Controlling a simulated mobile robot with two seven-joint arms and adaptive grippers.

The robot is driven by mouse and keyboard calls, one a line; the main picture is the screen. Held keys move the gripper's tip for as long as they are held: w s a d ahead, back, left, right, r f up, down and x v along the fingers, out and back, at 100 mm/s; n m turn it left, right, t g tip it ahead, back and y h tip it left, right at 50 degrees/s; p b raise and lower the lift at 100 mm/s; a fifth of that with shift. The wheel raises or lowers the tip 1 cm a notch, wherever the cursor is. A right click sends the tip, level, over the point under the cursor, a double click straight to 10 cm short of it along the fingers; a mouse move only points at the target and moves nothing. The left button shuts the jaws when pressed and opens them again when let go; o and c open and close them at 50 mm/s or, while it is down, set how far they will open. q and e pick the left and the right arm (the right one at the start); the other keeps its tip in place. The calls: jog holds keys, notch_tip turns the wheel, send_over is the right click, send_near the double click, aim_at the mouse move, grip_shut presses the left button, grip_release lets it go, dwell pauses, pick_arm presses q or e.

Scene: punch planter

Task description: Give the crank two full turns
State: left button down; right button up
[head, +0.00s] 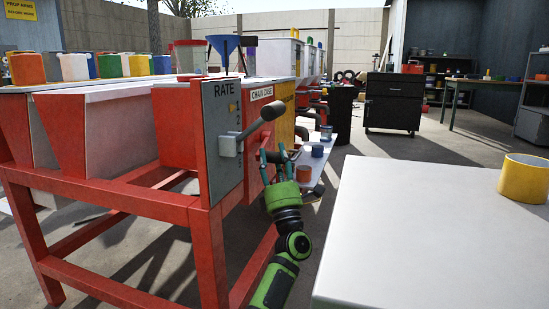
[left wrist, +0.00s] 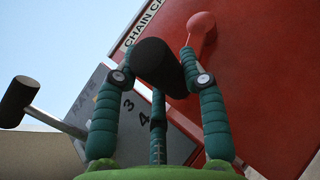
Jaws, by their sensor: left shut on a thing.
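The crank's dark cylindrical grip (left wrist: 160,64) sits between the fingers of my left gripper in the left wrist view. It stands in front of the red chain case (left wrist: 240,70), which also shows in the head view (head: 256,130). My left gripper (head: 274,157) is shut on the grip, its teal fingers on both sides and one below. A red round knob or hub (left wrist: 201,24) shows on the case behind the right fingertip. The crank's arm is mostly hidden by the grip and fingers. In the head view the gripper hides most of the crank. My right gripper is not in view.
A RATE lever (head: 255,125) with a dark knob juts from the grey panel (head: 222,115), close to my left gripper. Red frame legs (head: 210,250) stand at its left.

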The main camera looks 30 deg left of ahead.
pick_arm(q)
jog(key=shift+w+f, duration=0.2)
jog(key=shift+f, duration=0.25)
jog(key=c, duration=1.1)
grip_release()
jog(key=o, duration=0.4)
jog(key=shift+m, duration=0.3)
jog(key=shift+w, duration=0.1)
jog(key=shift+r, duration=0.1)
jog(key=v, duration=1.2)
jog(key=shift+s, duration=0.2)
